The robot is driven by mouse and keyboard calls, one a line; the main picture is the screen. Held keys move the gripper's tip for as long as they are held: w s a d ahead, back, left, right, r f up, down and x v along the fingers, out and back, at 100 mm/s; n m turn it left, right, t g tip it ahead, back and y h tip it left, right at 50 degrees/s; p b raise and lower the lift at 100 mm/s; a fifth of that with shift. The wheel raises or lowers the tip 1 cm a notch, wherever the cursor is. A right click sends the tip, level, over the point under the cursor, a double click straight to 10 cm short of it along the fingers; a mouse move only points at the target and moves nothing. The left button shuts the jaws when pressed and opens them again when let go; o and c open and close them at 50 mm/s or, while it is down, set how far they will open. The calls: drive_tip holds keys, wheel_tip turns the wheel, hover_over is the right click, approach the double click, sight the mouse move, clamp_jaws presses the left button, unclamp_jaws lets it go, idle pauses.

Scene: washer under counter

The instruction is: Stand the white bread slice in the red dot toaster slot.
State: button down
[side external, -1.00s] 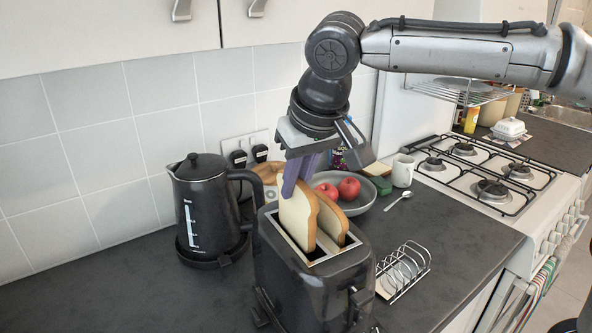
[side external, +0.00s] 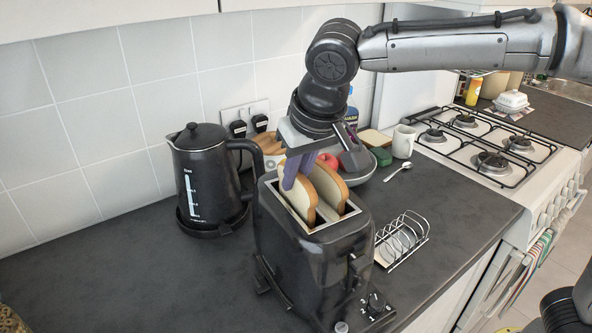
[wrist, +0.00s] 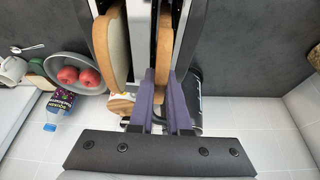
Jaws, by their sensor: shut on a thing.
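A pale bread slice with a brown crust (side external: 299,203) stands upright in the left slot of the black toaster (side external: 290,262) in the side view, its lower part hidden inside. My gripper (side external: 292,177) is shut on the top of this slice with its purple fingers. I cannot see a red dot.
A black kettle (side external: 206,172) stands left of the toaster. A wire toast rack (side external: 402,243) stands to its right. A bowl (wrist: 57,70) with red apples is behind, partly hidden by my gripper in the side view.

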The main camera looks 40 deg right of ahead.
drive_tip(key=c, duration=0.8)
unclamp_jaws()
drive_tip(key=shift+r, duration=3.5)
drive_tip(key=s+d+r+m+t, duration=0.1)
drive_tip(key=s+d+r, duration=0.1)
drive_tip(key=s+d, duration=0.5)
drive_tip(key=s+d+r+m, duration=0.1)
drive_tip(key=s+d+m, duration=0.15)
drive_tip(key=d, duration=0.75)
drive_tip(key=s+d+f+n, duration=0.4)
drive_tip(key=s+f, duration=1)
drive_tip(key=f, duration=0.1)
drive_tip(key=shift+s+f+n, duration=0.25)
drive_tip(key=shift+f+n, duration=0.1)
